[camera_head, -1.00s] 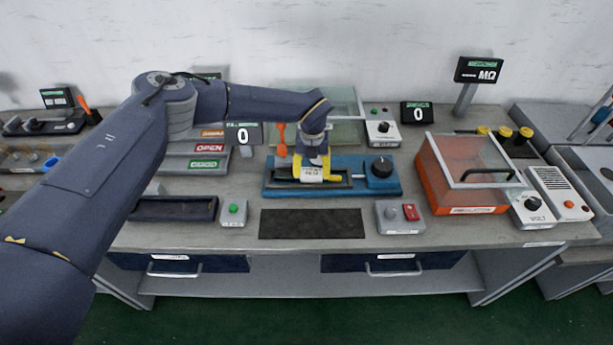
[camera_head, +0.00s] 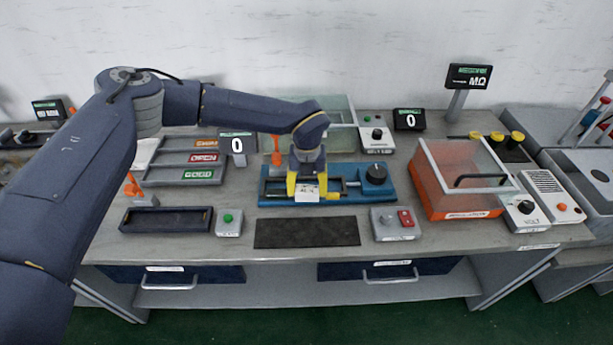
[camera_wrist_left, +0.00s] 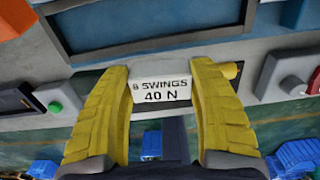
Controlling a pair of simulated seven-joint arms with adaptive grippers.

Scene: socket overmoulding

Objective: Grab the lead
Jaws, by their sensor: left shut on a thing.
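My left gripper (camera_head: 307,193) is over the front part of the blue fixture (camera_head: 385,190), its yellow fingers pointing down. Its fingers stand either side of a white block (camera_head: 307,189) lettered "8 SWINGS 40 N", and it is shut on this piece. In the left wrist view the block (camera_wrist_left: 163,88) sits between the fingertips (camera_wrist_left: 160,85). A small yellow end (camera_wrist_left: 231,70) shows beside the right finger. No cable is clearly visible, so I cannot tell whether the held piece is the lead. My right gripper is not in view.
A dark mat (camera_head: 306,233) lies in front of the fixture. Button boxes stand at its left (camera_head: 229,222) and right (camera_head: 396,223). An orange tester with a clear lid (camera_head: 465,203) stands at the right. A sorting tray (camera_head: 205,160) and a dark tray (camera_head: 166,220) are at the left.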

